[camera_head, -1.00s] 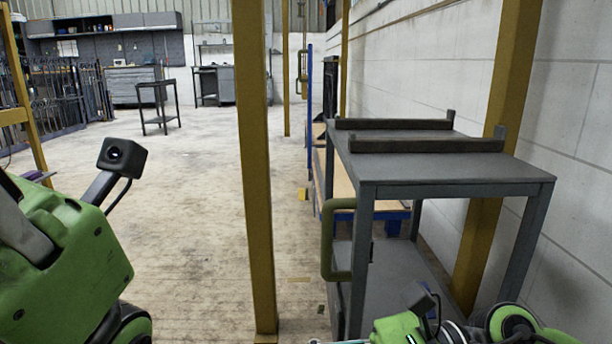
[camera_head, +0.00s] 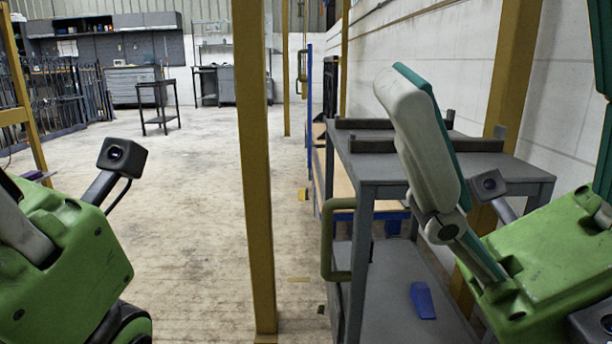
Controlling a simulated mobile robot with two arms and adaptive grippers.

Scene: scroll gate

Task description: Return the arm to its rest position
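My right gripper (camera_head: 498,75) is raised in front of the grey cart (camera_head: 455,184) at the right. Its near finger, pale grey with a teal pad, stands tilted upright. Part of the other teal finger shows at the right picture edge. The fingers are wide apart with nothing between them. My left gripper (camera_head: 20,220) is at the lower left; its green body and part of one grey finger show, and the fingertips are out of the picture. A small blue block (camera_head: 423,300) lies on the cart's lower shelf, below and left of the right gripper.
The cart has two dark bars (camera_head: 400,122) on top and a green handle (camera_head: 328,240) at its left. A yellow post (camera_head: 254,170) stands between my arms. A white block wall (camera_head: 440,50) runs along the right.

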